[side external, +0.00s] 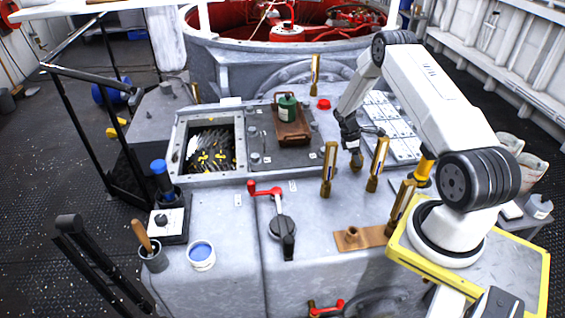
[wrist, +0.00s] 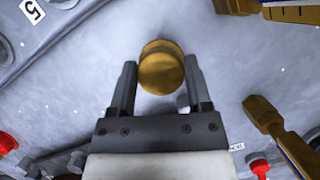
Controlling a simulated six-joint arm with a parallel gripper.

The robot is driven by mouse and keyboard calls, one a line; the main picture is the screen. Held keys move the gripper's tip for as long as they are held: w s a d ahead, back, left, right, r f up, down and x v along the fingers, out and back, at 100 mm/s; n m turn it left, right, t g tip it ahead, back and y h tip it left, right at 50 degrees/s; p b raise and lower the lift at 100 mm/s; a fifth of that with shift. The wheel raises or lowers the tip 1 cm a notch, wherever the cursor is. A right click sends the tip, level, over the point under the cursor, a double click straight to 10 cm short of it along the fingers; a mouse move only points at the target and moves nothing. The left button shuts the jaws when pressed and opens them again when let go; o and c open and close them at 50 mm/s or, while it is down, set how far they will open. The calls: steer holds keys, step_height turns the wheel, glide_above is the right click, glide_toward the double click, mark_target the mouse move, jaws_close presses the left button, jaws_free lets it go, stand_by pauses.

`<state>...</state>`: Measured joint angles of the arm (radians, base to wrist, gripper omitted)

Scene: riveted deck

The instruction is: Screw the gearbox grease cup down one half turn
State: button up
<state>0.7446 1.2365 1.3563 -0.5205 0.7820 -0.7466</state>
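A round brass cup (wrist: 162,70), which I take for the grease cup, stands on the grey gearbox deck. In the wrist view its domed top sits between my gripper's fingertips (wrist: 160,62), with a finger against each side and no clear gap. In the side view my gripper (side external: 351,143) points down onto the cup (side external: 357,163), right of the deck's middle. The fingers cover part of its top. Its thread and base are hidden in the wrist view.
Upright brass fittings stand close by, at front left (side external: 329,170), right (side external: 377,164) and front right (side external: 402,208). A red-handled crank (side external: 268,190) lies left of these. An open hatch with gears (side external: 211,150) and a tray with a green can (side external: 290,130) are farther left.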

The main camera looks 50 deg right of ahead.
steer(key=shift+c, duration=0.8)
steer(key=m+y, duration=0.1)
steer(key=m, duration=0.2)
steer(key=m+y, duration=0.1)
steer(key=m, duration=0.3)
steer(key=shift+y, duration=0.4)
steer(key=m, duration=0.2)
steer(key=m+y, duration=0.1)
steer(key=m, duration=0.1)
steer(key=shift+m+y, duration=0.3)
steer(key=shift+r+m+t+y, duration=0.1)
steer(key=shift+m+t+y, duration=0.45)
steer(key=shift+m, duration=1.35)
steer(key=o, duration=1.3)
